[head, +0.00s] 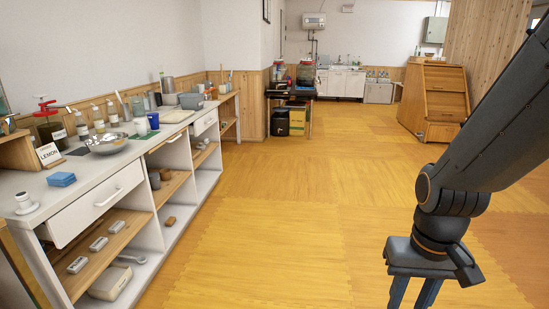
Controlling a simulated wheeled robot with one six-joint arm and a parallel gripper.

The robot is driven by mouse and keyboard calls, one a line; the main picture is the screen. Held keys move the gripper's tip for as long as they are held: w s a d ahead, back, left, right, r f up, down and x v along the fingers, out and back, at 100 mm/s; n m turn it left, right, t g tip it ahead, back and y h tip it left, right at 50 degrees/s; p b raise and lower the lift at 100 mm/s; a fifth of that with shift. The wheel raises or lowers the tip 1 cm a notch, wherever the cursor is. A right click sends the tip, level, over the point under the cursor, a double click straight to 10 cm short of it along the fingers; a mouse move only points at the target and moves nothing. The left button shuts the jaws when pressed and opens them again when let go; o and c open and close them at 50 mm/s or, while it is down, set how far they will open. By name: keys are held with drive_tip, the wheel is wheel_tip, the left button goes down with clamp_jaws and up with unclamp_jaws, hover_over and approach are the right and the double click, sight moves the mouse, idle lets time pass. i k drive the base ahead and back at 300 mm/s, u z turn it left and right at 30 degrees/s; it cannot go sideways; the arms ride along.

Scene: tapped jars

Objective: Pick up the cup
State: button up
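A small white cup (24,199) stands on a white saucer (27,210) at the near left end of the counter. Farther along the counter, another white cup (141,125) stands beside a blue cup (153,120). Which of these the task means, I cannot tell. My gripper (413,293) is at the bottom right, over the floor and far to the right of the counter and cups. Its fingers are apart with a gap between them, and I see nothing in the gap. The fingertips are cut off by the frame's lower edge.
A drawer (97,203) sticks out slightly. The yellow floor (270,220) is clear.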

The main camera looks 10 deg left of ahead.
sight(140, 124)
drive_tip(key=u, duration=0.25)
drive_tip(key=i, duration=1.7)
drive_tip(key=u, duration=1.35)
drive_tip(key=i, duration=1.3)
drive_tip(key=u, duration=0.8)
drive_tip(key=i, duration=0.5)
drive_tip(key=z, duration=0.05)
